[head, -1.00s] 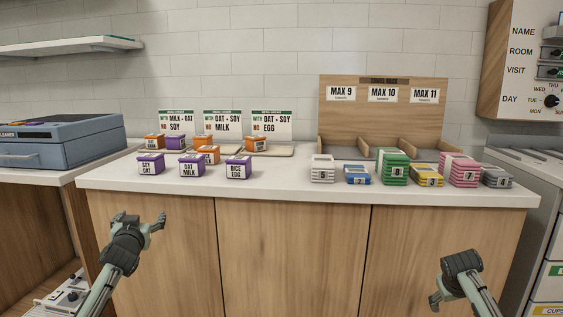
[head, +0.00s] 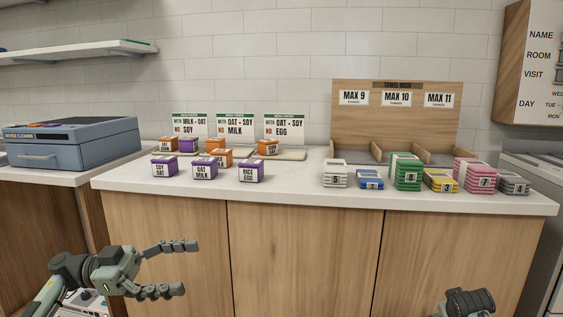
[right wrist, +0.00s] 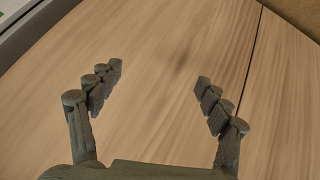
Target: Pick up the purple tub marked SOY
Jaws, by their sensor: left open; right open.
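A purple tub (head: 165,167) with a white label that seems to read SOY OAT stands at the left end of the front row on the counter. Beside it stand a purple tub marked OAT MILK (head: 205,170) and one marked RICE EGG (head: 251,171). Another purple tub (head: 188,145) stands behind among orange tubs; its label is not readable. My left gripper (head: 190,267) is open and empty, in front of the cabinet, below the counter edge, fingers pointing right. My right gripper (right wrist: 158,76) is open and empty, facing the wooden cabinet front; only its top shows in the head view.
Orange tubs (head: 222,159) stand near trays under several menu cards (head: 236,129). Numbered towel stacks (head: 406,173) line the right counter before a wooden rack (head: 395,115). A blue case (head: 75,145) sits on the left counter. The counter's front strip (head: 290,190) is bare.

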